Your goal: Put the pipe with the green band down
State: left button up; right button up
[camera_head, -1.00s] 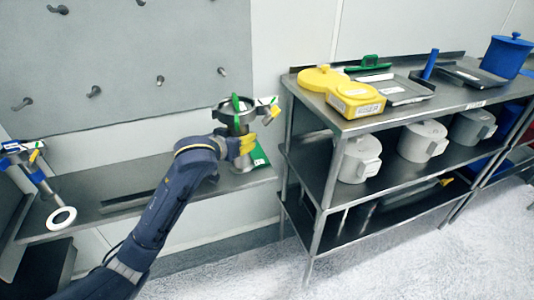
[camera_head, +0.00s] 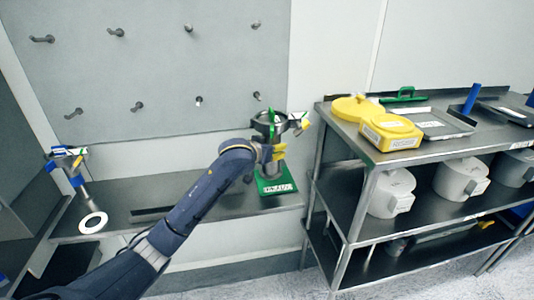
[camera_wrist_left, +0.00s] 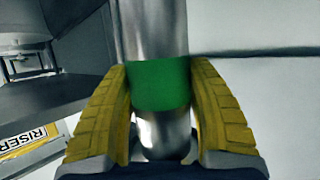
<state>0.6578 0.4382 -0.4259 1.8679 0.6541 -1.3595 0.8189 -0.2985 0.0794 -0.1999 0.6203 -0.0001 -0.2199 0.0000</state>
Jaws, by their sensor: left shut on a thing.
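The pipe with the green band (camera_wrist_left: 160,86) stands upright between the yellow fingers of my left gripper (camera_wrist_left: 160,115) in the left wrist view, with the fingers on both sides at the band. It is bare metal above and below the band. In the head view my left gripper (camera_head: 272,152) is at a metal assembly with a green clamp (camera_head: 271,118), above a labelled green plate (camera_head: 276,181) at the right end of the wall shelf. The pipe's lower end is hard to make out there. My right gripper is not in view.
The long wall shelf (camera_head: 120,219) carries a blue-clamped pipe with a white ring (camera_head: 92,222) at left. At right a metal rack (camera_head: 425,155) holds yellow containers (camera_head: 391,133) and grey pots (camera_head: 391,193). Pegs stick out of the wall panel above.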

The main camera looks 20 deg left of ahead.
pick_arm(q)
jog(key=w+a, duration=0.4)
jog(key=w, duration=0.3)
notch_tip(320, 180, down, 7)
jog(key=shift+r, duration=0.2)
dwell(0.4)
jog(key=shift+f, duration=0.1)
jog(key=o, duration=1.6)
jog(key=shift+s+f, duration=0.1)
jog(key=shift+f, duration=0.1)
jog(key=shift+c, duration=0.2)
jog(key=v, duration=1.2)
